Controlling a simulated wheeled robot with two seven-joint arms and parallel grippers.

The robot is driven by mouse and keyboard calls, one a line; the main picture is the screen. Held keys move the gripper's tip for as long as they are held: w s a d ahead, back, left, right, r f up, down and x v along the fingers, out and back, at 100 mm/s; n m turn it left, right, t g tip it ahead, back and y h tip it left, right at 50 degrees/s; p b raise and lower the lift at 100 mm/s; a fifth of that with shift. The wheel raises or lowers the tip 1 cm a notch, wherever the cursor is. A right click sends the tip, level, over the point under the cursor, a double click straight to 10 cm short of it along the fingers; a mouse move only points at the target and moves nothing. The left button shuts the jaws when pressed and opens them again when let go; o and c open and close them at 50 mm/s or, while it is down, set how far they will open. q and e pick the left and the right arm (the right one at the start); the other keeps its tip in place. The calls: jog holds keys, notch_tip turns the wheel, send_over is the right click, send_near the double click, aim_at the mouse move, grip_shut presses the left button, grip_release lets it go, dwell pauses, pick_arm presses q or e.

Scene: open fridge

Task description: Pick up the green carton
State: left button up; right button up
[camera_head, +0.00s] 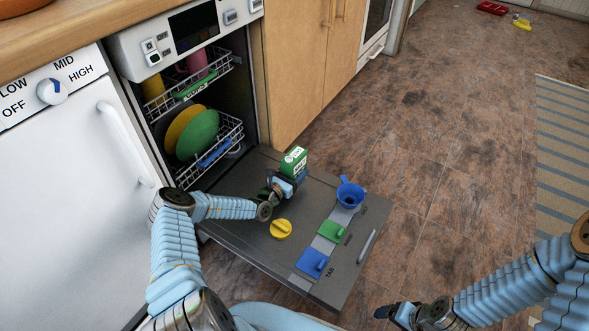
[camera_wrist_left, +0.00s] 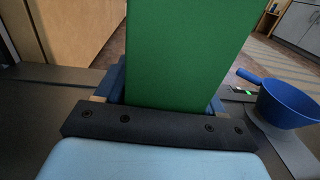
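The green carton (camera_head: 294,162), with a white mark on its face, shows upright above the open appliance door (camera_head: 345,268) in the head view. My left gripper (camera_head: 283,186) is at its lower part. In the left wrist view the carton (camera_wrist_left: 180,50) fills the middle, between my left gripper's fingers (camera_wrist_left: 165,100), one on each side. No gap shows, but the carton hides the inner finger faces, so I cannot tell if they press on it. Its bottom is hidden. My right gripper (camera_head: 393,311) is far from it at the bottom edge; its fingers are unclear.
The open door also bears a blue cup (camera_head: 350,195), a yellow knob-like piece (camera_head: 281,229), a green piece (camera_head: 333,231) and a blue piece (camera_head: 313,263). Racks with plates (camera_head: 197,134) stand behind to the left. A wooden cabinet (camera_head: 300,70) rises behind.

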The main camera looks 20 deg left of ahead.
pick_arm(q)
jog(key=c, duration=1.1)
jog(key=shift+r, duration=0.2)
pick_arm(e)
jog(key=shift+r, duration=0.15)
